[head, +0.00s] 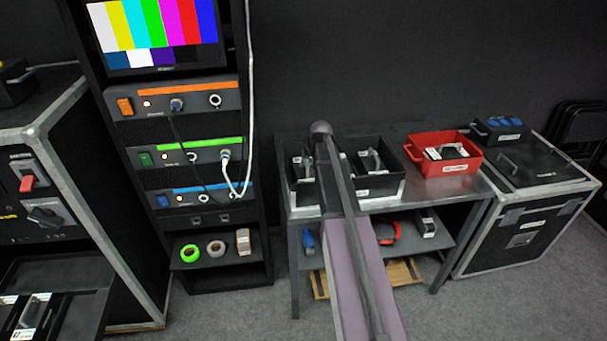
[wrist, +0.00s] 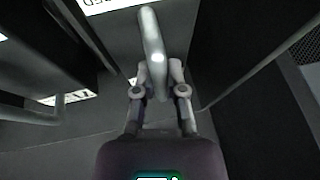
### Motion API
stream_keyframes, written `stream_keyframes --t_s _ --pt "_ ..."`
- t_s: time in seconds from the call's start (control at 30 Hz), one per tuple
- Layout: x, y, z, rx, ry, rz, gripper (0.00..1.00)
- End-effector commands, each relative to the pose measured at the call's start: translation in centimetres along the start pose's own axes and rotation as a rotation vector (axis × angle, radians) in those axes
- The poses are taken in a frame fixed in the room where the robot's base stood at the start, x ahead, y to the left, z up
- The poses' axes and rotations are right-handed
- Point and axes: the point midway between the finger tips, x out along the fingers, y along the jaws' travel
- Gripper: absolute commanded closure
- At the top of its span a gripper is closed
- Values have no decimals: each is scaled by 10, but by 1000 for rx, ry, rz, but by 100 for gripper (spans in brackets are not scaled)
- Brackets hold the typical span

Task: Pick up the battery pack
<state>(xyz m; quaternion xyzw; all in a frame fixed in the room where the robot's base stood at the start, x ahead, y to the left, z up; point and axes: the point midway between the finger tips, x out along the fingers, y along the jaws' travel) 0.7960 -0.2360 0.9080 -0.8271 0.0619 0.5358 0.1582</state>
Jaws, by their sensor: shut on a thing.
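In the wrist view a grey handle stands up from a dark battery pack (wrist: 118,28), whose white label is cut off at the top edge and ends in "ED". My gripper (wrist: 160,72) is shut on this handle, one finger on each side. In the head view my arm reaches over a black bin (head: 385,204) on the table and hides my gripper and part of the bin. Another pack with a grey handle (head: 372,160) shows in the bin's right part. I cannot tell whether the held pack touches the bin floor.
Dark bin walls stand close on the right in the wrist view, and another handle (wrist: 28,112) lies at left. A red bin (head: 443,168) with packs sits right of the black bin. A rack (head: 262,225) stands left, a black case (head: 530,215) right.

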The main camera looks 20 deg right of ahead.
Motion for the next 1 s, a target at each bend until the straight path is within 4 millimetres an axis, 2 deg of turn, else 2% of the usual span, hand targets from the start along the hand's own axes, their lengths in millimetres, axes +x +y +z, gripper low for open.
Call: stream_keyframes --t_s 0.47,1.0 --pt "-10 -3 -5 0 1 -1 100" --pt "-51 -12 -22 0 1 -1 100"
